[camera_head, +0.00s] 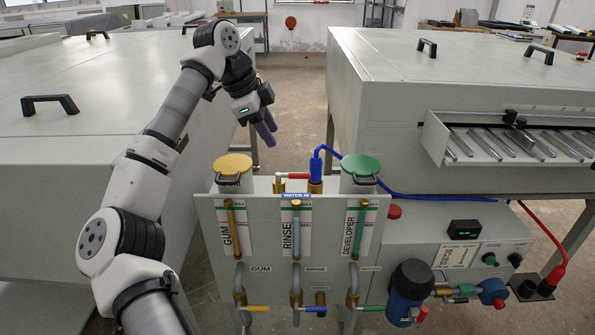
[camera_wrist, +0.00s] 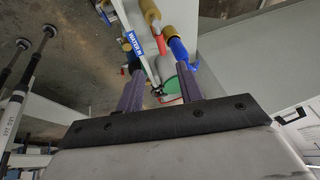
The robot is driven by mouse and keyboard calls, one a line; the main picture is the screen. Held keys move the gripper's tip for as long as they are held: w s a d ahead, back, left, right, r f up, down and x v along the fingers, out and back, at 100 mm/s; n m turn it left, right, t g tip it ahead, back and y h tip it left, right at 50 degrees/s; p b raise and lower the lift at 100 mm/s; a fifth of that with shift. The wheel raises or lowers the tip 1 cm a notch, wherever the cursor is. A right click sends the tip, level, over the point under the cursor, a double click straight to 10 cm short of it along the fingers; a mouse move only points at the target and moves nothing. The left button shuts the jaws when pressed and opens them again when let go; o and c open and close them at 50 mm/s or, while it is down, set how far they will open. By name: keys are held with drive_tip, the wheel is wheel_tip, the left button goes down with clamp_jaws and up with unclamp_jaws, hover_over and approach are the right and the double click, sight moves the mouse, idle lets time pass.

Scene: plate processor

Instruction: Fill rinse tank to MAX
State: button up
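The rinse gauge (camera_head: 296,232) is the middle of three upright sight tubes on the grey panel, marked RINSE. Its exact level is too small to read. Above it is the WATER IN label (camera_head: 296,196), with a red-handled valve (camera_head: 293,176) on a brass fitting and a blue hose connector (camera_head: 316,165). In the wrist view, the label (camera_wrist: 132,42), red handle (camera_wrist: 159,44) and blue connector (camera_wrist: 178,50) show beyond the fingers. My gripper (camera_head: 266,133) is above and behind the panel, apart from the valve. Its purple fingers (camera_wrist: 160,78) are spread and empty.
A yellow gum lid (camera_head: 232,164) and a green developer lid (camera_head: 361,165) flank the water inlet. Drain valves, including a blue-handled one (camera_head: 313,309), sit low on the panel. Large grey machines (camera_head: 470,75) stand on both sides, with open floor between them.

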sight(293, 174)
drive_tip(key=p+x, duration=0.1)
drive_tip(key=x, duration=1.2)
drive_tip(key=shift+d+f, duration=0.1)
drive_tip(key=shift+d, duration=0.05)
clamp_jaws()
